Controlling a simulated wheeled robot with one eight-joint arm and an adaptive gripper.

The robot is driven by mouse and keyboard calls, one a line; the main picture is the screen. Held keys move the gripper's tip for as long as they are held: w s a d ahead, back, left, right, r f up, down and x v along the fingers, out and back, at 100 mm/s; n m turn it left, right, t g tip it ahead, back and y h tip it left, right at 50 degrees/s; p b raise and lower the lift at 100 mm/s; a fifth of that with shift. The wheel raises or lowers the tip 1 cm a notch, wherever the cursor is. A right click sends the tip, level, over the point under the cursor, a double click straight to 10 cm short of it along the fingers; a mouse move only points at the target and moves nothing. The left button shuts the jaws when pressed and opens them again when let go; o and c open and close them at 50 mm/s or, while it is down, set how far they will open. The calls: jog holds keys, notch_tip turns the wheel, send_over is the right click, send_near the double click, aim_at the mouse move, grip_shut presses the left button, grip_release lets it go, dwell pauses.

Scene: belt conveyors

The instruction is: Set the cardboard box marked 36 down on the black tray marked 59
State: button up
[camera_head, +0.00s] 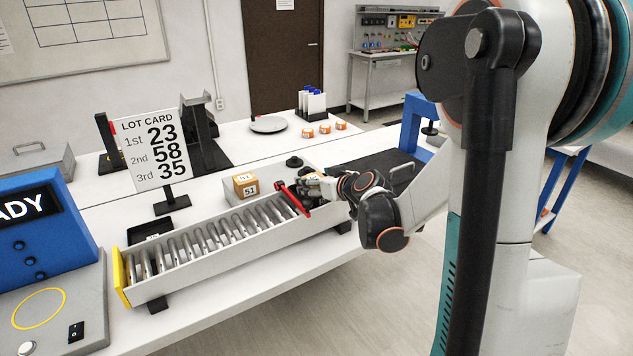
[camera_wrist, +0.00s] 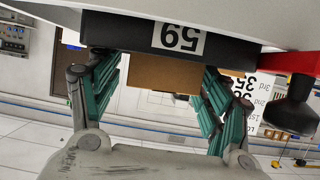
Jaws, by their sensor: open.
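The wrist view is upside down. In it a plain brown cardboard box (camera_wrist: 165,74) sits against the black tray marked 59 (camera_wrist: 130,30), apparently resting on it. No number shows on the box's visible face. My gripper (camera_wrist: 162,85) is open, its teal fingers on either side of the box; small gaps show beside it. In the head view my gripper (camera_head: 318,184) is at the far right end of the roller conveyor, by the red bar. There it largely hides the box and the tray.
A box marked 51 (camera_head: 246,185) stands just left of my gripper. The red bar (camera_head: 292,198) crosses the roller conveyor (camera_head: 205,262) close to my fingers. The LOT CARD sign (camera_head: 152,150) reads 23, 58, 35. Several small orange-and-white boxes (camera_head: 325,130) stand on the back table.

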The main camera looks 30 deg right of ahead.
jog(key=p+v, duration=0.3)
jog(key=v, duration=0.9)
dwell(0.9)
